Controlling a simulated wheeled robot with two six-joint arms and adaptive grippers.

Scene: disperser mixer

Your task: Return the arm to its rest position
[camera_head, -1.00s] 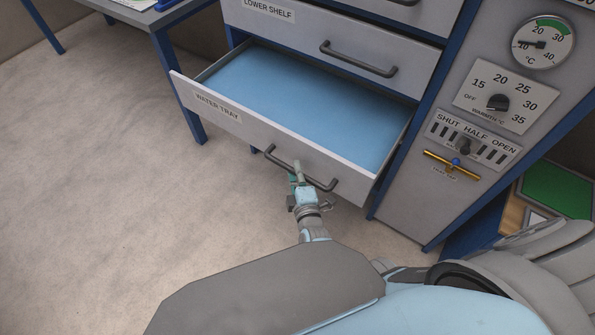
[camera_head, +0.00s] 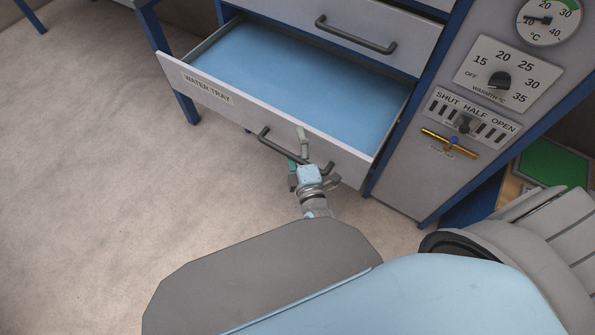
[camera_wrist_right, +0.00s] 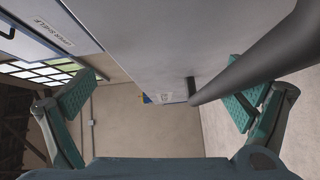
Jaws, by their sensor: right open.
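My right gripper (camera_head: 299,155) is at the handle (camera_head: 265,138) of the open water tray drawer (camera_head: 215,95). One finger shows above the handle bar and a green pad shows beside it. In the right wrist view my right gripper (camera_wrist_right: 160,103) has its two green-padded fingers wide apart with nothing clamped between them. The dark handle bar (camera_wrist_right: 255,65) crosses close to the right finger there; I cannot tell whether they touch. My left gripper is not in view.
The drawer holds a flat light-blue surface (camera_head: 290,75). A closed drawer with its own handle (camera_head: 355,38) is above it. The floor (camera_head: 90,170) at left is clear.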

